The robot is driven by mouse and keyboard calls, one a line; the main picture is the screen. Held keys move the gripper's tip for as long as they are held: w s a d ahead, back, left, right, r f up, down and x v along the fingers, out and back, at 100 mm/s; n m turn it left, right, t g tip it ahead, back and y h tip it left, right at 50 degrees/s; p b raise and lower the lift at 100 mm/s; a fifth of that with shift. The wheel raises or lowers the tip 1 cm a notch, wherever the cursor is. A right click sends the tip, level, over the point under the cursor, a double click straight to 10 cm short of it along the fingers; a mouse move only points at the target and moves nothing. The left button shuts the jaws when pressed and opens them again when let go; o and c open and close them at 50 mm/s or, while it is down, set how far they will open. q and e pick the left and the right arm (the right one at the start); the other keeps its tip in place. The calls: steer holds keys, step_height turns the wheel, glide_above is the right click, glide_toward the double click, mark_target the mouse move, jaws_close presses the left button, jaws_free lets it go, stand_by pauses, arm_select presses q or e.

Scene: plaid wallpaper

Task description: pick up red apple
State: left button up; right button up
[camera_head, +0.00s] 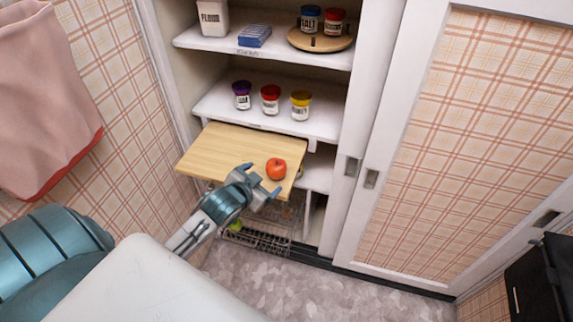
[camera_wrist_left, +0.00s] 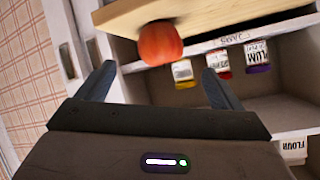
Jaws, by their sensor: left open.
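The red apple (camera_head: 276,169) sits on a light wooden board (camera_head: 225,148) near its front right corner, in the head view. My left gripper (camera_head: 262,178) is open right beside the apple, at the board's front edge. In the left wrist view the apple (camera_wrist_left: 160,43) is ahead of and between the two spread fingers (camera_wrist_left: 160,85), with a gap to them. The wrist view is turned over, so the board (camera_wrist_left: 215,18) shows at the top. The right gripper is not in view.
Shelves above the board hold several jars (camera_head: 270,98), a flour container (camera_head: 213,18), a blue box (camera_head: 254,36) and a round wooden tray (camera_head: 320,42). A wire basket (camera_head: 258,241) is below. A sliding door (camera_head: 460,150) stands to the right. The floor (camera_head: 290,285) in front is clear.

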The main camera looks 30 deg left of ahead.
mark_target(272, 171)
arm_select(q)
steer(key=x, duration=0.3)
steer(key=shift+w, duration=0.2)
steer(key=shift+w+a+f+p, duration=0.1)
steer(key=shift+w+f+p, duration=0.1)
steer(key=shift+w+p, duration=0.4)
steer(key=x, duration=0.3)
steer(key=shift+w+p, duration=0.1)
steer(key=shift+p, duration=0.3)
steer(key=shift+w+f, duration=0.3)
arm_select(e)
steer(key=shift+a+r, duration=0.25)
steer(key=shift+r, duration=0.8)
arm_select(q)
steer(key=shift+s, duration=0.1)
steer(key=shift+c, duration=0.2)
steer(key=c, duration=1.1)
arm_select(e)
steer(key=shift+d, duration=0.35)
